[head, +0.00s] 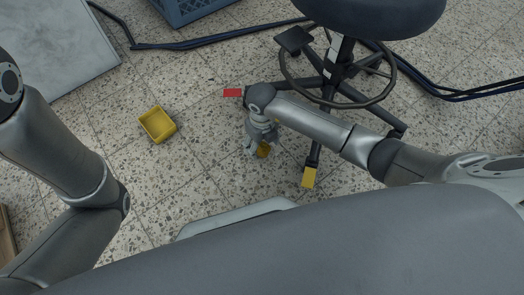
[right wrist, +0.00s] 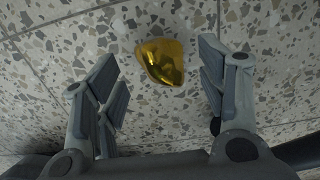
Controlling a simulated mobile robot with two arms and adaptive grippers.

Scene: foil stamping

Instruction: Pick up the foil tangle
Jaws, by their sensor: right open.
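The foil tangle (right wrist: 161,61) is a crumpled shiny gold lump on the speckled floor. In the right wrist view it lies at the top middle, ahead of the fingers and between their lines. In the head view the foil tangle (head: 263,150) shows at the right gripper's fingers, partly covered. My right gripper (head: 257,148) points down at the floor; in the right wrist view it (right wrist: 157,88) is open with nothing between its pads. My left arm enters at the left, but its gripper is out of view.
A yellow bin (head: 157,124) stands on the floor to the left. A wheeled stool (head: 370,14) with a foot ring stands behind my right arm. A red piece (head: 233,93) and a yellow piece (head: 309,177) lie near its legs. Cables (head: 215,39) cross behind.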

